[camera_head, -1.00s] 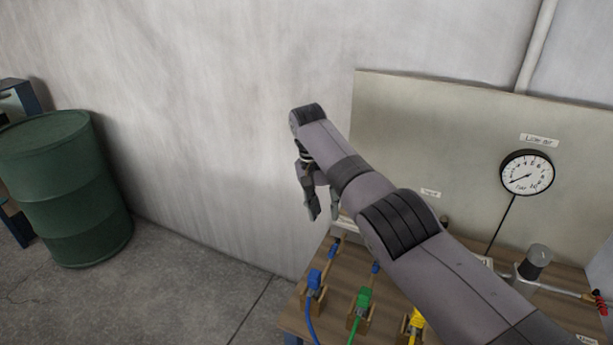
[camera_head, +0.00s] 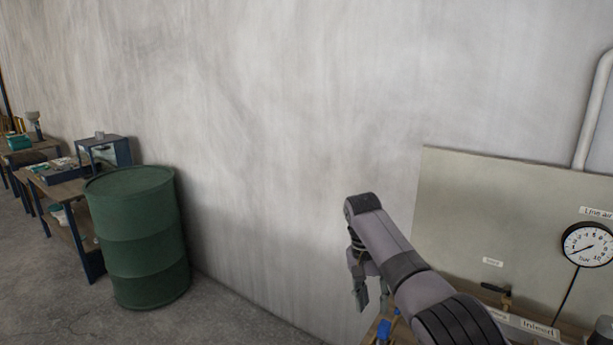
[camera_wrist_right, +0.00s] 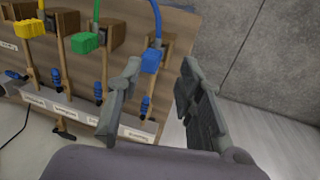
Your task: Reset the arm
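My right arm reaches in from the lower right in the head view, and its gripper (camera_head: 360,292) hangs down at the left end of the bench, in front of the wall. In the right wrist view the two fingers of this gripper (camera_wrist_right: 155,98) stand apart with nothing between them, so it is open and empty. Beyond the fingers are a blue plug (camera_wrist_right: 151,61) on a hose, a green plug (camera_wrist_right: 85,43) and a yellow plug (camera_wrist_right: 29,28) on wooden holders. My left gripper is not in view.
A backboard (camera_head: 470,205) with a round gauge (camera_head: 588,245) stands behind the bench at the right. A green drum (camera_head: 138,240) stands on the floor at the left. Side tables (camera_head: 62,190) with items stand further left. Floor between drum and bench is clear.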

